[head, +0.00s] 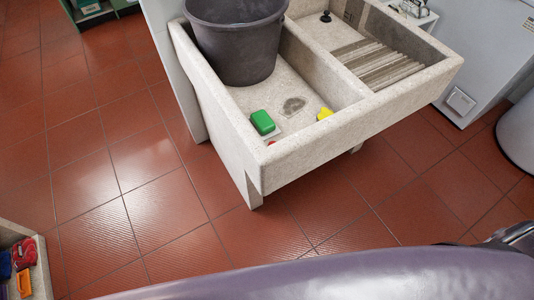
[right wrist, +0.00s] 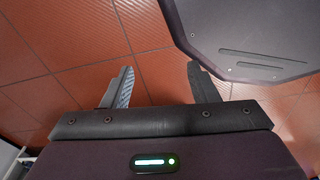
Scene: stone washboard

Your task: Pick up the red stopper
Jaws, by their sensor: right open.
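A small bit of red (head: 271,142) shows just behind the front wall of the stone washboard sink (head: 300,148), in its left basin. It is mostly hidden by the wall, so I cannot tell for sure that it is the red stopper. My right gripper (right wrist: 160,88) shows in the right wrist view with its two fingers wide apart. Nothing is between them, and only tiled floor lies behind. It is away from the sink. My left gripper is in neither view.
The left basin holds a dark bucket (head: 236,45), a green block (head: 262,122) and a yellow item (head: 324,114). A black knob-like piece (head: 326,16) sits in the right basin. A box (head: 40,270) with colored items stands lower left. Tiled floor between is clear.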

